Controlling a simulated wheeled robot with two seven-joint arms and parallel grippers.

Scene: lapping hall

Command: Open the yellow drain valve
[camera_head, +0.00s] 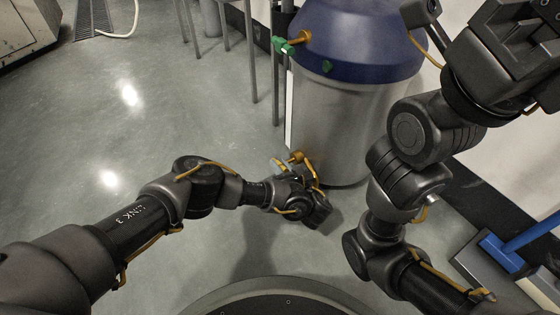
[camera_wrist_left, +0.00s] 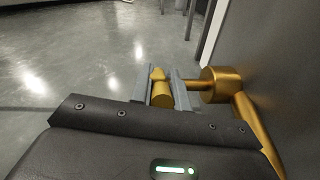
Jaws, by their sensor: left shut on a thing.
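The yellow drain valve (camera_head: 297,157) sits low on the side of a grey tank (camera_head: 345,125) with a blue upper part. My left gripper (camera_head: 281,165) is at the valve, coming in from the left. In the left wrist view, the gripper (camera_wrist_left: 166,90) is shut on the yellow handle (camera_wrist_left: 162,95), which lies between its two grey fingers. The brass-coloured valve body (camera_wrist_left: 221,84) is just to the right of the fingers, with a pipe running down from it. My right gripper (camera_head: 505,50) is raised at the upper right; its fingertips are not clearly visible.
Thin metal legs (camera_head: 249,50) stand left of the tank. A blue-handled broom or squeegee (camera_head: 500,253) lies at the lower right. The floor on the left is clear.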

